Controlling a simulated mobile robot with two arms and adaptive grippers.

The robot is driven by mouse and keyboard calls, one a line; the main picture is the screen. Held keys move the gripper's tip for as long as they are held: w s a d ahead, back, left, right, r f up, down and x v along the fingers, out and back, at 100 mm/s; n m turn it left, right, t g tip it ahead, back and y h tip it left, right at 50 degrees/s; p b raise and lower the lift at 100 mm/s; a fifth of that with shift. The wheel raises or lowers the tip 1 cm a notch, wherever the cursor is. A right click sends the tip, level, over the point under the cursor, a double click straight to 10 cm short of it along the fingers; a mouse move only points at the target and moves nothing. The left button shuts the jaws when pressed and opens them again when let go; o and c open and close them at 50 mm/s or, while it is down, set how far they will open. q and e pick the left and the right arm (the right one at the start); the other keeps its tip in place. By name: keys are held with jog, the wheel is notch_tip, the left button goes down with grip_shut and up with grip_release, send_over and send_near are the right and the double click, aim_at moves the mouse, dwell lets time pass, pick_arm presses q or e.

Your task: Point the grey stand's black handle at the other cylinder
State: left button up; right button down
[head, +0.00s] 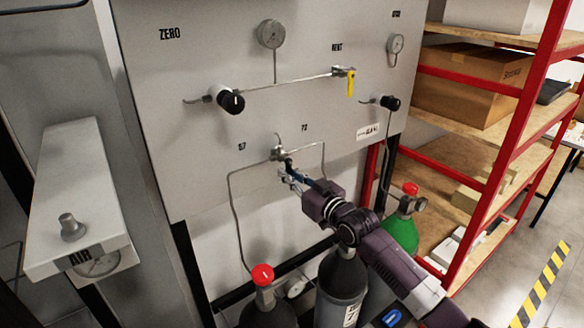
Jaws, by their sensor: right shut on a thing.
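The grey stand (200,160) is an upright panel with pipes and gauges. On its lower middle is a small metal valve (279,153) between two thin pipes, one leading left and one right. The black handle (288,165) hangs from this valve, pointing down and slightly right, partly hidden by my gripper. My right gripper (290,178) is shut on it. Below stand a dark cylinder with a red cap (263,275) at left and a dark grey cylinder (342,285) beside it, partly behind my arm. My left gripper is not in view.
Black knobs (231,102) (390,103) and a yellow-handled valve (350,82) stick out higher on the panel. A green cylinder (401,234) stands at right, close to my right arm. A red-framed shelf (500,150) is beyond it. A white box (75,200) is at left.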

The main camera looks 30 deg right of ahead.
jog(key=shift+s+a+r+m+p, duration=0.1)
jog(key=shift+a+r+m+p, duration=0.6)
jog(key=shift+m+p, duration=1.6)
jog(key=shift+s+a+r+m+p, duration=0.1)
jog(key=shift+a+r+m+p, duration=0.65)
jog(key=shift+m, duration=3)
jog(key=shift+a+r+m+p, duration=0.55)
jog(key=shift+m+p, duration=1.05)
jog(key=shift+m, duration=1.45)
jog(key=c, duration=2)
grip_release()
jog(key=shift+o, duration=0.2)
jog(key=s, duration=1.2)
jog(key=shift+d, duration=0.45)
